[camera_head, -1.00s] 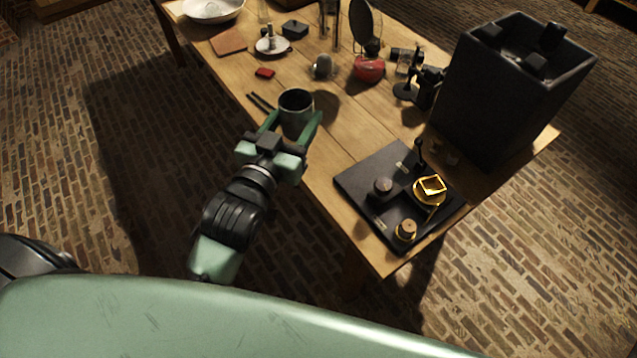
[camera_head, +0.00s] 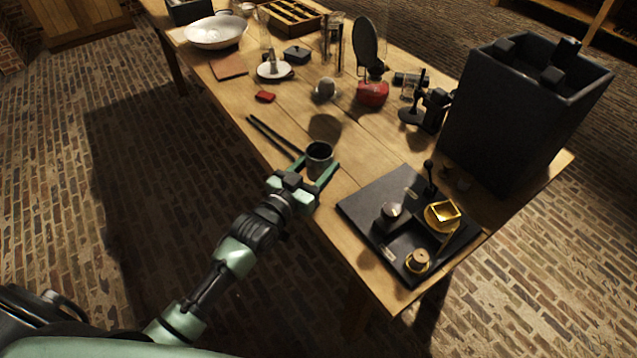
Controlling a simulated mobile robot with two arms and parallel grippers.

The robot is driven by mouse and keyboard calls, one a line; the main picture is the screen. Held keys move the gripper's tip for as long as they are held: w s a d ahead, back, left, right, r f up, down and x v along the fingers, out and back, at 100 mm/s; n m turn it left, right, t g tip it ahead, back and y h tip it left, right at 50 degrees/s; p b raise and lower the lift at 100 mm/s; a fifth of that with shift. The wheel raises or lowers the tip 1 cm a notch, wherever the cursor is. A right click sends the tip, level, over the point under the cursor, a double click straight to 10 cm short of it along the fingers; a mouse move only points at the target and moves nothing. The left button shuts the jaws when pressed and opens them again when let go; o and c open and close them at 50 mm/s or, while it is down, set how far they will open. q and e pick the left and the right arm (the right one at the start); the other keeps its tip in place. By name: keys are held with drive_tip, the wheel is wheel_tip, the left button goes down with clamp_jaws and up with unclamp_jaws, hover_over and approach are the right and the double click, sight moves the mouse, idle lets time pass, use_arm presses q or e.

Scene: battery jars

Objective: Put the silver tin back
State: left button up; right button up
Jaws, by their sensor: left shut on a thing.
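The silver tin (camera_head: 319,153) is a grey, open-topped cup with a dark inside. It is upright between the fingers of my left gripper (camera_head: 319,166), near the table's near-left edge. The gripper is shut on it, with one green finger on each side. A round dark shadow lies on the wood just behind the tin. I cannot tell whether the tin's base touches the table, as the gripper hides its lower part. My right gripper is not in view.
Right of the tin lies a black board (camera_head: 365,204) with a gold square dish (camera_head: 444,212) and small weights. A tall dark box (camera_head: 500,120) stands behind it. Dark sticks (camera_head: 272,136) lie left of the tin. A red pouch (camera_head: 373,94) sits farther back. Bare wood lies between.

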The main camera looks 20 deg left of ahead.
sight(312, 180)
use_arm(q)
wheel_tip(312, 180, down, 3)
wheel_tip(312, 180, down, 3)
drive_tip(key=shift+f+b, duration=0.15)
drive_tip(key=shift+b, duration=0.15)
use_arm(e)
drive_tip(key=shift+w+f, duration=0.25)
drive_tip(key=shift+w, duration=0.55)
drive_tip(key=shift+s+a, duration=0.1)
use_arm(q)
drive_tip(key=o, duration=1)
drive_tip(key=shift+f, duration=0.15)
drive_tip(key=o, duration=0.4)
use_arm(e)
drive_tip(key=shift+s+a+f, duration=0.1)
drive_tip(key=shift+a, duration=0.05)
